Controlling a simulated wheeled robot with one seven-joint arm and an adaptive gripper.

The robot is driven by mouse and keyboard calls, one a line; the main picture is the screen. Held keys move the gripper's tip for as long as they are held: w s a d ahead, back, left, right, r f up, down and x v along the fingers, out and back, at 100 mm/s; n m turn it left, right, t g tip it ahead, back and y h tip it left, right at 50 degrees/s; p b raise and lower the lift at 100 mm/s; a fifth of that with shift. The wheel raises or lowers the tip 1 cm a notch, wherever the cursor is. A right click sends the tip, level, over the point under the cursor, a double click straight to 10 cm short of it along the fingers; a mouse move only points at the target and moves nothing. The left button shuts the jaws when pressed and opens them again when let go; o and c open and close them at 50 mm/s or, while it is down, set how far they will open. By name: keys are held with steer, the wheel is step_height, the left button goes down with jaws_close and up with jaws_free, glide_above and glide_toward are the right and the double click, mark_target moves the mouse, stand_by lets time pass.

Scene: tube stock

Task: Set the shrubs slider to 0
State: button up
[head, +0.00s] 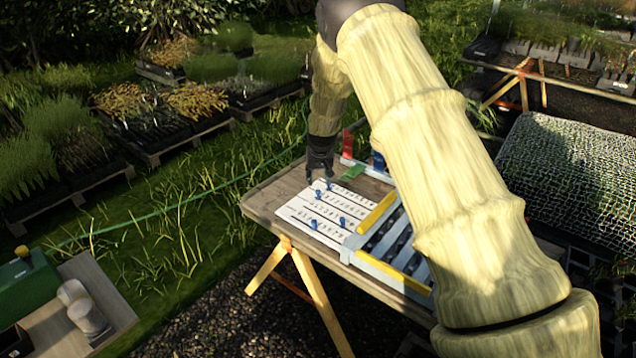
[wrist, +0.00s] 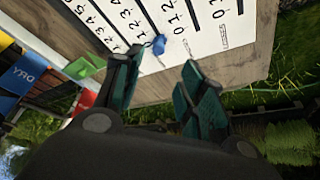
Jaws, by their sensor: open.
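A white slider board (head: 292,211) lies on the wooden table, with several numbered rows and a blue knob on each. Two knobs, one (head: 329,185) and another (head: 318,194), are at the far-left part near my gripper; two more, one (head: 314,224) and another (head: 342,221), are nearer the front. My gripper (head: 320,180) points down over the board's far-left edge, open and empty. In the wrist view its green fingers (wrist: 160,64) are spread, with a blue knob (wrist: 158,45) just beyond the gap. The row names are too small to read, so I cannot tell which is shrubs.
The wooden table (head: 262,197) stands on orange trestles. A blue-and-yellow rack (head: 376,216) adjoins the board on the right. A green block (head: 352,172) and a red upright piece (head: 347,143) are behind it. In the wrist view a blue sign reads DRY (wrist: 20,80).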

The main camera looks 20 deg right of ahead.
steer(key=shift+v, duration=1.55)
